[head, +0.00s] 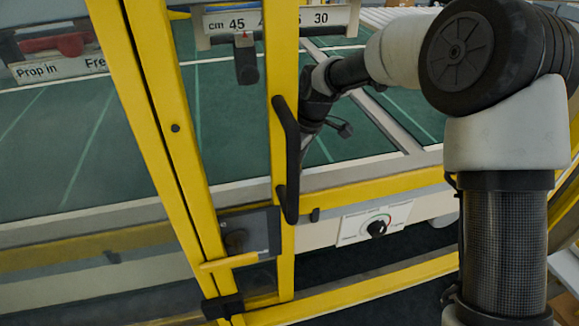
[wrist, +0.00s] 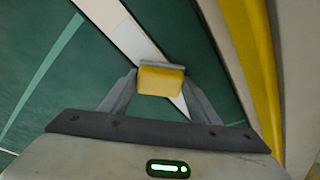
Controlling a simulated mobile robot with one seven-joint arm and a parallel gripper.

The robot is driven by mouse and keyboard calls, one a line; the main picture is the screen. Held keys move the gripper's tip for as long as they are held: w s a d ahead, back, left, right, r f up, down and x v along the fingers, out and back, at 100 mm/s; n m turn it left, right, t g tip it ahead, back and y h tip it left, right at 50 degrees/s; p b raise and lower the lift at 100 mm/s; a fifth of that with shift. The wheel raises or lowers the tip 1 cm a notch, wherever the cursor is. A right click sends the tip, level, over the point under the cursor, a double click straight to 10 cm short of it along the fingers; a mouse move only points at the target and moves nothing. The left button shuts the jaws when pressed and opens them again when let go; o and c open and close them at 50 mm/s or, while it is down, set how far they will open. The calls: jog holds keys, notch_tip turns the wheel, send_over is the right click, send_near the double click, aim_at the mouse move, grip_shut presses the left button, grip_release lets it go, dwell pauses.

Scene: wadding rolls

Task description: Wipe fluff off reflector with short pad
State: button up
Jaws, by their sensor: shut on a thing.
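In the wrist view my gripper (wrist: 160,88) is shut on a short yellow pad (wrist: 160,80) with a grey upper edge. The pad is held between both fingertips, over a green surface with a pale strip (wrist: 130,40). I cannot tell whether the pad touches that surface. No reflector can be made out for certain, and no fluff is distinguishable. In the head view my arm reaches behind a yellow post over the green bed (head: 230,110). The gripper's fingertips and the pad are hidden there.
A yellow door frame (head: 160,110) with a black handle (head: 287,160) stands in front of the bed. A dial panel (head: 375,224) sits below it at the right. A scale sign (head: 240,22) hangs at the back. A yellow bar (wrist: 255,70) runs close right of my gripper.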

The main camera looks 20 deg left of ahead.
jog(key=shift+r+p, duration=1.95)
jog(key=shift+r, duration=1.1)
